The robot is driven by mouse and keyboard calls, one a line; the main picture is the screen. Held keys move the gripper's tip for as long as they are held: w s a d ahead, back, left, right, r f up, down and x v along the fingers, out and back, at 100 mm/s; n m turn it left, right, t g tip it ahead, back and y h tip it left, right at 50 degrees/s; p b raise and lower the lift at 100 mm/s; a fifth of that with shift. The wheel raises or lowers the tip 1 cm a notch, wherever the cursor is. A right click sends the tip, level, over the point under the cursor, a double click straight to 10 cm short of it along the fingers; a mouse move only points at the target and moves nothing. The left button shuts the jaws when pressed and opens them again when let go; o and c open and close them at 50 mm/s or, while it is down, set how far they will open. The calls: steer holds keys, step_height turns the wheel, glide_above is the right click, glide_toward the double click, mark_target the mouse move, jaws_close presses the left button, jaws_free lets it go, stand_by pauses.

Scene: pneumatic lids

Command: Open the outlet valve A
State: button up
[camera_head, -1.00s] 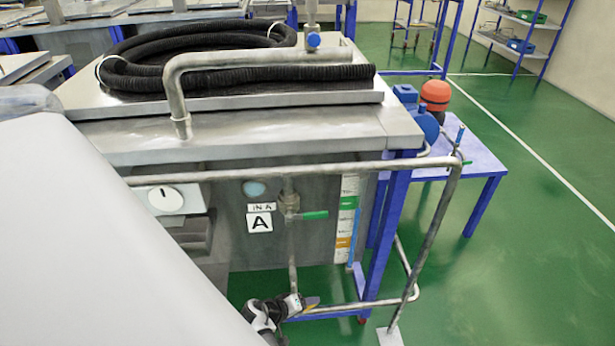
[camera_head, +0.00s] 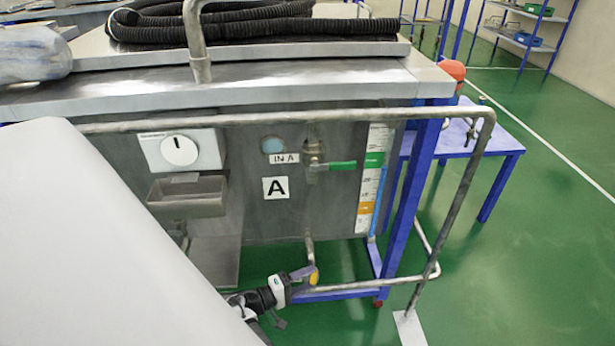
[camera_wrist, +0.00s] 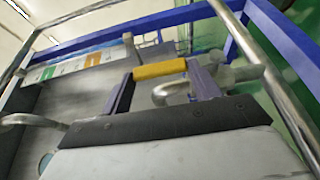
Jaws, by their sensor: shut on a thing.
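The tank front carries an "A" label (camera_head: 275,188) and an "IN A" label (camera_head: 284,158). A green-handled valve (camera_head: 342,165) sits beside them, its handle pointing right. Below, a thin pipe (camera_head: 309,248) runs down to a small yellow handle (camera_head: 314,276), partly hidden by my gripper (camera_head: 305,274). In the wrist view my gripper (camera_wrist: 164,76) is shut on this yellow handle (camera_wrist: 160,69), which lies across between the two fingertips. The valve body behind the handle is hard to make out.
A metal pipe rail (camera_head: 455,215) runs across the top and down the right, close to my gripper. A blue tank leg (camera_head: 411,200) stands right of the handle. A blue table (camera_head: 460,150) is further right. Green floor (camera_head: 540,250) is clear at the right.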

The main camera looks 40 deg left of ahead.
stand_by(0.4)
steer(key=o, duration=1.4)
steer(key=shift+s, duration=0.1)
steer(key=b+v, duration=0.1)
steer(key=v, duration=0.6)
steer(key=shift+s+a+f, duration=0.1)
steer(key=shift+s, duration=0.15)
